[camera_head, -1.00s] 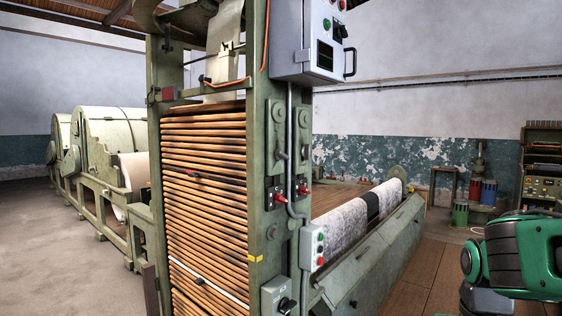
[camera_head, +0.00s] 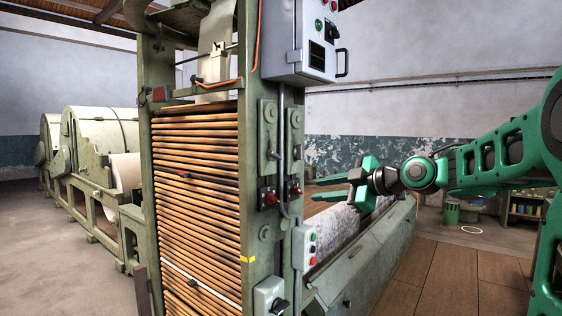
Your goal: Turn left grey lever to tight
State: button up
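The left grey lever (camera_head: 273,154) sits on a tall grey-green plate on the front post of the machine. It is small, and its exact angle is hard to read. A second grey lever (camera_head: 297,151) sits on a matching plate to its right. My green gripper (camera_head: 324,187) is to the right of both levers and a little lower in the picture, pointing left. Its fingers look spread apart with nothing between them. It appears clear of the post and levers. No tight marking can be read.
Two red switches (camera_head: 268,197) are below the levers. A grey control box (camera_head: 300,45) with a handle overhangs above. A conduit runs down the post to a button box (camera_head: 304,246). A fabric roll (camera_head: 335,238) lies behind my gripper. Wooden floor (camera_head: 440,275) is open at right.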

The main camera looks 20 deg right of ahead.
aim_at(278, 156)
notch_tip(278, 156, up, 8)
jog(key=w+a+n+t+y, duration=0.2)
jog(key=n+y, duration=0.2)
jog(key=n, duration=0.1)
jog(key=x, duration=1)
jog(key=shift+a+f, duration=0.25)
jog(key=shift+a, duration=0.1)
grip_shut()
